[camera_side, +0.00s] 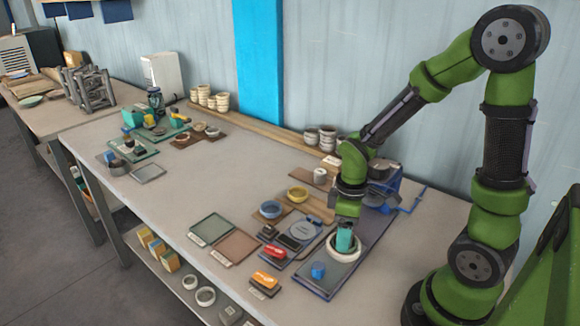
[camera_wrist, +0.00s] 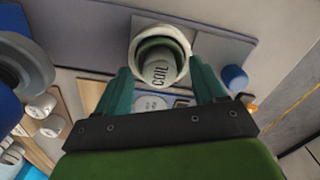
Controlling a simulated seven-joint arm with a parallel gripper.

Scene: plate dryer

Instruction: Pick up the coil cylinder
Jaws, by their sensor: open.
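The coil cylinder (camera_wrist: 160,72) shows in the wrist view as a pale grey round top lettered COIL. It sits inside a white ring-shaped holder (camera_wrist: 136,42) with a dark green inner band. My gripper (camera_wrist: 161,66) is open, with one teal finger to each side of the coil cylinder in this view. In the side view my gripper (camera_side: 344,238) points down over the white holder (camera_side: 343,256), and the coil cylinder cannot be made out behind the fingers. Whether the fingers touch it or the holder cannot be told.
A small blue cylinder (camera_side: 318,270) stands near the holder on a blue-grey tray (camera_side: 322,290). The table's middle (camera_side: 215,180) is clear.

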